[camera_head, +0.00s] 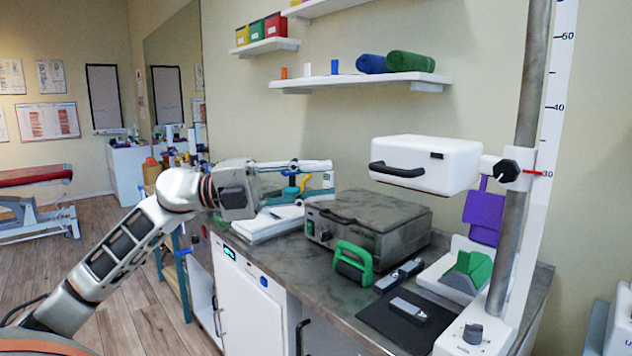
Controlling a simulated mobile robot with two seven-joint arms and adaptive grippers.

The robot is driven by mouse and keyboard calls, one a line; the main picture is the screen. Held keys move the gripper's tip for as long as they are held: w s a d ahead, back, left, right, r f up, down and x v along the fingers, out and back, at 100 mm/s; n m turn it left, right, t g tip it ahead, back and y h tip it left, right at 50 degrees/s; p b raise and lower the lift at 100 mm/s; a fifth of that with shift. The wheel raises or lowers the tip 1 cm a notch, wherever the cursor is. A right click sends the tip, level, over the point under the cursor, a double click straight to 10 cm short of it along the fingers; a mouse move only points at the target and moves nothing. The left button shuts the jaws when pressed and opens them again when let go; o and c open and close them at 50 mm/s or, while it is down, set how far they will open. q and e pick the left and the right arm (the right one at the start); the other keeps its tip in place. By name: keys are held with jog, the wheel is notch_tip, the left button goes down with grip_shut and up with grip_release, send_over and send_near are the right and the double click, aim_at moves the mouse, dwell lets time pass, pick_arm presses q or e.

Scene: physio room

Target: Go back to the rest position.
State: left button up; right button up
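My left arm comes in from the lower left and reaches up to the right. My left gripper (290,183) is at its end, above the left part of the counter, near a white stack (262,226). The gripper end overlaps teal, blue, yellow and white items (318,190) behind it, so its fingers do not stand out clearly. I cannot tell whether it is open or shut, or whether it touches anything. My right gripper is not in view.
The counter (327,276) holds a dark lidded device (368,222), a green-handled item (352,262) and a black mat (385,322). A white box unit (425,163) hangs on a post (525,130). A wall shelf (362,80) is above. Wooden floor (150,320) shows left of the cabinet.

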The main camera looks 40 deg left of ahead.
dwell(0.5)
